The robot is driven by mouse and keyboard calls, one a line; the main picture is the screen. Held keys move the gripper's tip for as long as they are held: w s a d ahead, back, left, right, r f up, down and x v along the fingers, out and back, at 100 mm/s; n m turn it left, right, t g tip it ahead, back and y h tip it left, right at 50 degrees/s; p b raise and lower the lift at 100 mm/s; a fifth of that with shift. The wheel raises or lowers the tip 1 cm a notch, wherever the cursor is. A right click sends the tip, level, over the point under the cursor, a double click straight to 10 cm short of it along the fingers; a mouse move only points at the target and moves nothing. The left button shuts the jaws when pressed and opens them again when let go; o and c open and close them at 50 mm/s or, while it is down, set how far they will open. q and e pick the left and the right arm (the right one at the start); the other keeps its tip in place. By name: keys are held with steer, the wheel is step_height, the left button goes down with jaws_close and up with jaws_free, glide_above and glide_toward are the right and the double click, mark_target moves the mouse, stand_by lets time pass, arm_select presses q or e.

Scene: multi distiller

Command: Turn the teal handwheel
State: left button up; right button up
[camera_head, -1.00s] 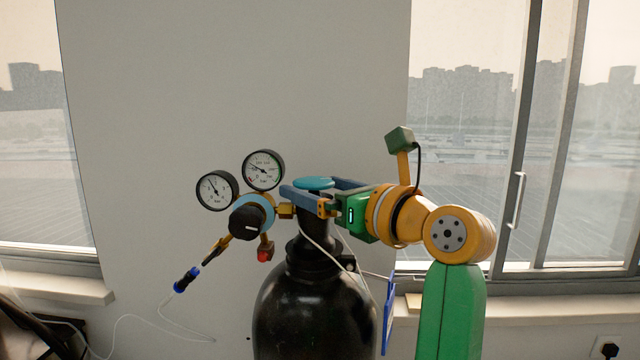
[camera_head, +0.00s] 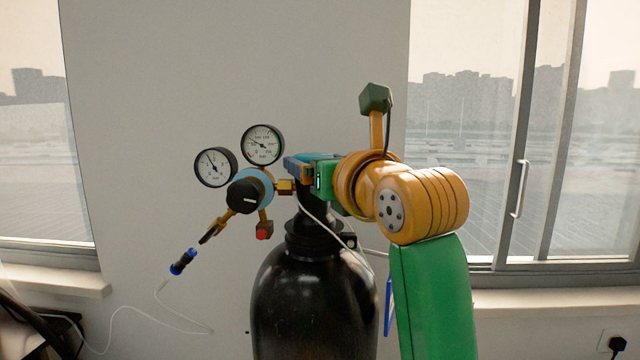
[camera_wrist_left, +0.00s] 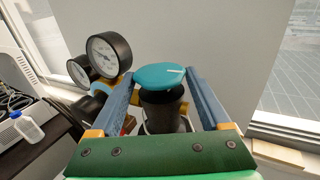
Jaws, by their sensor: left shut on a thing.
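The teal handwheel (camera_wrist_left: 161,77) sits on top of the black gas cylinder (camera_head: 315,295). In the left wrist view its round top shows a white mark near the right edge. In the head view the arm comes in from the lower right, and the gripper (camera_head: 300,164) hides most of the wheel; only a strip of teal (camera_head: 313,155) shows. My right gripper is in neither view.
Two round gauges (camera_head: 262,145) and a regulator with a black knob (camera_head: 244,194) stick out to the left of the cylinder neck, close to the fingers. A thin white hose (camera_head: 152,318) hangs at lower left. A wall is behind, with windows at both sides.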

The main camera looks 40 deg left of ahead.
arm_select(q)
steer(key=m+t+h+b, duration=0.2)
steer(key=t, duration=0.1)
steer(key=shift+s+a+f, duration=0.15)
steer(key=shift+s+f, duration=0.05)
steer(key=shift+s+a+r+m+t+h+b, duration=0.1)
steer(key=shift+m+t+h+b, duration=0.5)
steer(key=shift+m+t+h, duration=0.35)
steer(key=shift+s+a+r+m+t+h+b, duration=0.1)
steer(key=shift+m+t+h+b, duration=0.5)
steer(key=shift+m+t+h, duration=0.3)
steer(key=shift+w+m+t, duration=0.1)
steer(key=shift+m+t, duration=0.15)
steer(key=o, duration=1.2)
steer(key=shift+d, duration=0.1)
